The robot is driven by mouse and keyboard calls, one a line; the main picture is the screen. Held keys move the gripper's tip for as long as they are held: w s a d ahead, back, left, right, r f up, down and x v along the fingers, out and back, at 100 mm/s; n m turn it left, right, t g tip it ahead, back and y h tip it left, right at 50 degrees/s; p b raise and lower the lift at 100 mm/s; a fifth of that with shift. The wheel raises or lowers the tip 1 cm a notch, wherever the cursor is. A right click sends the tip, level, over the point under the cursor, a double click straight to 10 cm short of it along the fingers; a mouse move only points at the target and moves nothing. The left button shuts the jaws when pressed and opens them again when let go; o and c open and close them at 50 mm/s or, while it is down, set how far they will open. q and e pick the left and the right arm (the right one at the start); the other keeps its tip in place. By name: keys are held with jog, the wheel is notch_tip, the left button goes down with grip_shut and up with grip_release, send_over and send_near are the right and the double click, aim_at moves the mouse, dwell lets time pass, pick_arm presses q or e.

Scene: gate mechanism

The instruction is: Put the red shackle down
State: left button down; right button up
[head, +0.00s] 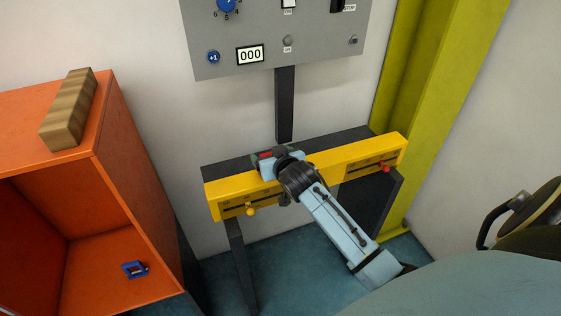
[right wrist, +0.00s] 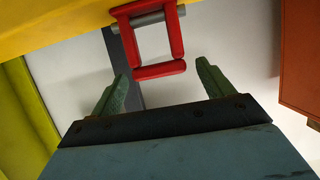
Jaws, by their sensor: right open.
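The red shackle (right wrist: 177,32) shows in the right wrist view as a red frame with a grey pin, beside the yellow beam (right wrist: 60,22). Its near bar lies between and just beyond my fingertips, with a gap on both sides. In the head view only a small red part of it (head: 265,154) shows, at the top of the yellow beam (head: 345,163). My right gripper (right wrist: 162,70) is open, its two green fingers apart and empty. In the head view it (head: 272,160) is mostly hidden by my wrist. My left gripper is not in view.
An orange cabinet (head: 120,180) at left carries a wooden block (head: 69,108) on top and a blue item (head: 135,269) inside. A grey control panel (head: 270,45) hangs above the beam. A yellow-green column (head: 425,110) stands at right. Knobs stick out from the beam's front.

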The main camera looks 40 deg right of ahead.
jog(key=v, duration=1)
jog(key=shift+s+p, duration=0.35)
jog(key=shift+s, duration=0.05)
jog(key=shift+a+r, duration=0.1)
jog(key=s+a+f+n+g+y, duration=0.15)
jog(key=s+f, duration=0.25)
jog(key=f, duration=0.7)
jog(key=s+a+f+g, duration=0.2)
jog(key=s+f+g, duration=0.15)
jog(key=f, duration=0.65)
jog(key=s+a+f+n+g+y, duration=0.1)
jog(key=s+f, duration=0.4)
jog(key=f, duration=0.6)
jog(key=s+f+g, duration=0.2)
jog(key=s+f, duration=0.3)
jog(key=s, duration=0.4)
jog(key=s+a+f+n+g, duration=0.1)
jog(key=s+f, duration=0.4)
jog(key=s, duration=0.5)
jog(key=s+a+f+n+g, duration=0.1)
jog(key=s+f+g, duration=0.2)
jog(key=s, duration=0.7)
notch_tip(320, 180, down, 3)
jog(key=shift+s+a+r, duration=0.15)
jog(key=shift+s, duration=0.05)
jog(key=shift+n+y, duration=0.25)
